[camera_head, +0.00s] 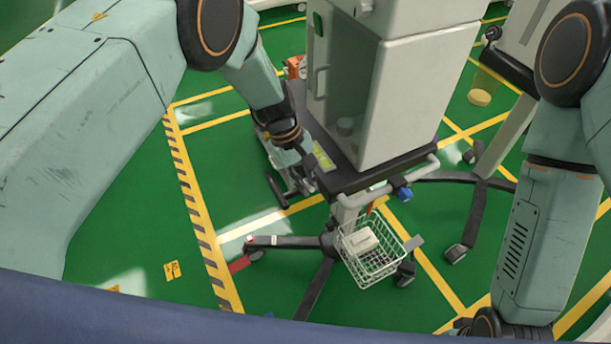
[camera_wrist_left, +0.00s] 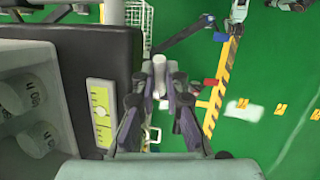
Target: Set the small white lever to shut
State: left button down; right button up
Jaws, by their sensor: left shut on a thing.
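The small white lever (camera_wrist_left: 159,78) shows in the left wrist view as a pale upright piece between my fingertips, beside the cart's dark top edge. My left gripper (camera_wrist_left: 160,92) is shut on it, one dark finger pad on each side. In the head view my left gripper (camera_head: 298,182) is at the left side of the grey cart (camera_head: 400,95), low by its dark shelf. There the lever cannot be made out. A yellow-green label panel (camera_wrist_left: 100,112) lies on the shelf, left of the fingers in the wrist view.
A white wire basket (camera_head: 372,268) with a pale box hangs below the shelf. A blue knob (camera_head: 404,194) is on the cart's rail. Dark wheeled legs (camera_head: 290,242) spread over the green floor. White jars (camera_wrist_left: 28,95) stand in the cart's open compartment. The floor at the left is mostly clear.

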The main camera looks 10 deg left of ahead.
pick_arm(q)
jog(key=shift+s+d+f+t+y+p, duration=0.1)
jog(key=shift+s+d+t+y+p, duration=0.2)
jog(key=shift+t+y+p, duration=0.6)
jog(key=shift+a+f+t+p, duration=0.1)
jog(key=shift+f+t+p, duration=0.15)
jog(key=shift+p, duration=0.25)
jog(key=c, duration=1.7)
grip_release()
jog(key=shift+o, duration=0.2)
jog(key=shift+r, duration=0.15)
notch_tip(320, 180, up, 7)
jog(key=a, duration=0.1)
jog(key=shift+s, duration=0.4)
jog(key=shift+a+r, duration=0.1)
